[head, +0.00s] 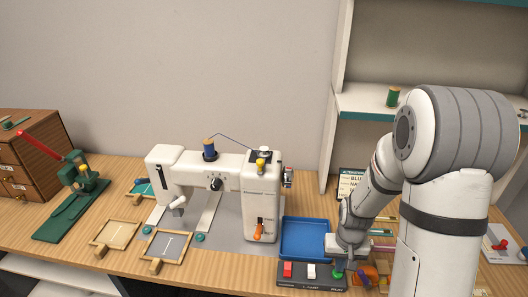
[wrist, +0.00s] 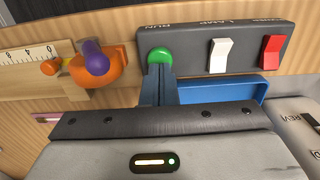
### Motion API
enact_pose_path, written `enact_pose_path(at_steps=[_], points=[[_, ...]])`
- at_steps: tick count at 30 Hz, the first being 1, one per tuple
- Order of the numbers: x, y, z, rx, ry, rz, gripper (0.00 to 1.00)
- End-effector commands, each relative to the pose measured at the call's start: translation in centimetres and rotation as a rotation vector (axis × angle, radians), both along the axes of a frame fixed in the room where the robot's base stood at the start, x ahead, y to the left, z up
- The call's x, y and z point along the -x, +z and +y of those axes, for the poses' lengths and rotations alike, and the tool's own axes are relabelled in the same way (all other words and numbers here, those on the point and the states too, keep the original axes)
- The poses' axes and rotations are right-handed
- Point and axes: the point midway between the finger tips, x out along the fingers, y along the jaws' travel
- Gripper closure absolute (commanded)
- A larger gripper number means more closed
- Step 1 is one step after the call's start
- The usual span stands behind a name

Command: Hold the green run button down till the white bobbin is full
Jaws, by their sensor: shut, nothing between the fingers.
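The green run button (wrist: 160,55) sits at one end of a dark switch box; in the head view it (head: 338,274) shows just below my gripper. My gripper (wrist: 157,70) is shut and empty, its fingertips pointing at the button and overlapping its near edge. I cannot tell whether they press it down. In the head view my gripper (head: 346,258) comes down over the box's right end. The white bobbin (head: 264,151) appears to sit on top of the sewing machine's right end, with blue thread running to it from a blue spool (head: 209,147). Its fill is too small to tell.
The switch box (head: 325,283) also carries a white lamp switch (wrist: 220,54) and a red switch (wrist: 271,57). A blue tray (head: 303,222) lies behind it. The sewing machine (head: 225,172) stands to the left. An orange and purple item (wrist: 95,63) lies close beside the button.

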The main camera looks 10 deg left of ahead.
Motion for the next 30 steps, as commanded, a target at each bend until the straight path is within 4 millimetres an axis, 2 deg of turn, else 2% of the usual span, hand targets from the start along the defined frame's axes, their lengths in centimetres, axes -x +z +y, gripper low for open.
enact_pose_path(at_steps=[14,28,30], points=[[0.0,-0.1,0.0,0.0,0.0,0.0,1.0],[0.0,-1.9,0.0,0.0,-0.001,0.0,1.0],[0.0,-1.7,0.0,0.0,-0.001,0.0,1.0]])
